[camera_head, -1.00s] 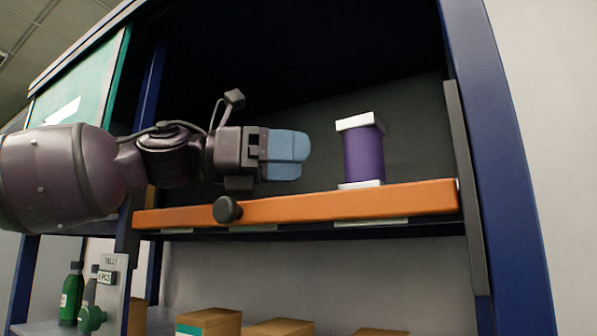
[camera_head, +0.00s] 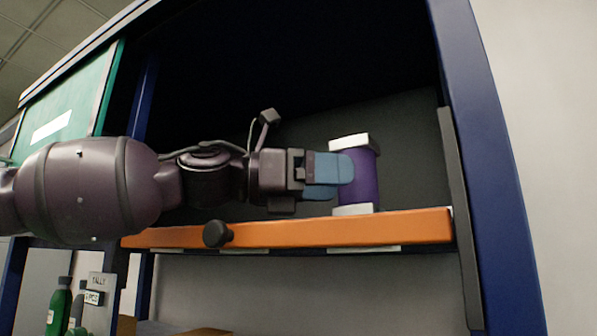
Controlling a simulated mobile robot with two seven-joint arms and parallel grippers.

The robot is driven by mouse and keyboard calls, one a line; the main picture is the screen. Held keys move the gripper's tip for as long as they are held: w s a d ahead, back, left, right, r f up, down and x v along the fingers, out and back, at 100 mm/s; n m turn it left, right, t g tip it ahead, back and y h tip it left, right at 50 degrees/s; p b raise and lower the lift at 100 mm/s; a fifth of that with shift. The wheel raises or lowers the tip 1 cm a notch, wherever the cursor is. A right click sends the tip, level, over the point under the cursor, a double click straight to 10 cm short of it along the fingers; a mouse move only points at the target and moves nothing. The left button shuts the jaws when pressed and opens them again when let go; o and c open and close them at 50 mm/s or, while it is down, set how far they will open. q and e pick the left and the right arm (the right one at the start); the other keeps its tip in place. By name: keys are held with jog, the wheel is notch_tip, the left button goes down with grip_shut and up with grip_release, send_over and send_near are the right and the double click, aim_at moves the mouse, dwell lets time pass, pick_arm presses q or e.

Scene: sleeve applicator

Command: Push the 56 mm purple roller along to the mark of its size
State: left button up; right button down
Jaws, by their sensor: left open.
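The purple roller (camera_head: 366,178) stands upright between its white top and bottom end blocks, behind the orange rail (camera_head: 290,233) on the shelf, toward the right end. My left gripper (camera_head: 345,170) comes in from the left with its blue fingertips at the roller's left side, overlapping its left part in the picture. Whether the fingertips touch the roller or pass in front of it, I cannot tell. The gripper is open and holds nothing that I can see. My right gripper is not in view. Pale label strips (camera_head: 364,250) show under the rail; their writing is not readable.
A black knob (camera_head: 217,234) sticks out from the rail's front left. A blue post (camera_head: 486,168) and a dark upright strip (camera_head: 459,205) bound the shelf on the right. Green bottles (camera_head: 60,308) and a tally sign (camera_head: 101,284) are below left.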

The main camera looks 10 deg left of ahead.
aim_at(360, 181)
pick_arm(q)
jog(key=shift+p+x, duration=0.55)
jog(key=shift+x, duration=1.7)
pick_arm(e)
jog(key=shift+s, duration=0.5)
pick_arm(q)
jog(key=c, duration=1.2)
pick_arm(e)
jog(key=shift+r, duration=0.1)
